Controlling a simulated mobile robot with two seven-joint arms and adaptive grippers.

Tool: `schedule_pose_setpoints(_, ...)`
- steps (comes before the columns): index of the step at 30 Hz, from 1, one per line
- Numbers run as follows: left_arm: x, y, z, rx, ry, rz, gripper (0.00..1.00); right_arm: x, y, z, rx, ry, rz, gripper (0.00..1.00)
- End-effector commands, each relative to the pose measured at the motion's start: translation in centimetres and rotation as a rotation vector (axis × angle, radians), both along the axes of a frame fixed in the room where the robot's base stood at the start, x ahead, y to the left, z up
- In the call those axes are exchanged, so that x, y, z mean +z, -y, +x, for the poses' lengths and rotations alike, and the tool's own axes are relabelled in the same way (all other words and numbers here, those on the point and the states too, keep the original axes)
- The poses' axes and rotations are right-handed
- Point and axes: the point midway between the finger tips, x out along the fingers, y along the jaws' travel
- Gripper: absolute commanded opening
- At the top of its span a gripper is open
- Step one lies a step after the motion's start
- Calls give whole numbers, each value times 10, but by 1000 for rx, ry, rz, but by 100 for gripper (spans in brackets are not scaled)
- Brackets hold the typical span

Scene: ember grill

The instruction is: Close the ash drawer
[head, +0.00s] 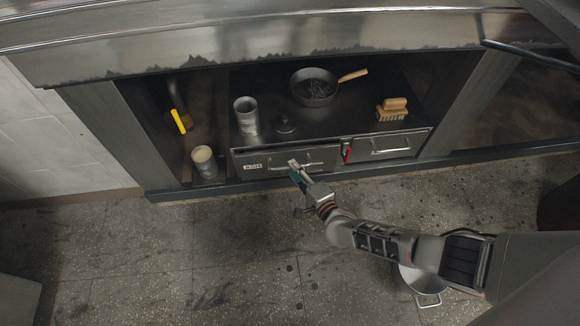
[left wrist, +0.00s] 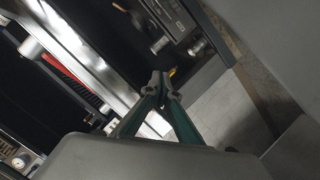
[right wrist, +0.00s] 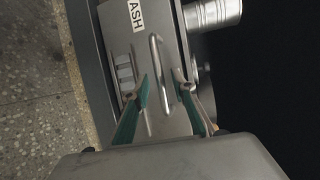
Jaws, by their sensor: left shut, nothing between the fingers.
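The ash drawer (head: 270,163) has a grey metal front with an ASH label and a bar handle, low in the cabinet in the head view. Its front looks roughly in line with the drawer beside it; I cannot tell if a small gap remains. In the right wrist view the ash drawer (right wrist: 121,40) fills the middle, with its handle (right wrist: 156,52) running between the fingertips. My right gripper (right wrist: 161,77) is open at the handle; contact is unclear. It also shows in the head view (head: 294,169). My left gripper (left wrist: 161,77) is shut and empty, seen only in its wrist view.
A second drawer (head: 390,146) sits to the right, with a red lever (head: 347,152) between. Above are a can (head: 246,117), a pan (head: 314,90) and a brush (head: 392,111). A cup (head: 204,161) stands left. A pot (head: 424,284) is on the floor, partly behind my arm.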

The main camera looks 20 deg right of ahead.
Motion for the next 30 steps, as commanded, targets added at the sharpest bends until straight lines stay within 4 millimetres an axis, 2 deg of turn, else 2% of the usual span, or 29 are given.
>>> schedule_pose_setpoints(1, -4, 2, -2, 14, -17, -28, 0, -7, -2, 4, 0, -6, 0, 26)
schedule_pose_setpoints(7, 0, 7, 1, 61, -29, -105, 0, -7, -3, 20, 1, -3, -1, 26)
schedule_pose_setpoints(18, 4, 10, 1, 69, -28, -131, 0, -5, -3, 25, 1, 0, -2, 26)
schedule_pose_setpoints(21, 3, 9, 1, 69, -29, -127, 0, -5, -3, 25, 1, 0, -2, 0)
schedule_pose_setpoints(30, 2, 8, 1, 65, -27, -117, 0, -4, -3, 21, 1, 1, 0, 0)
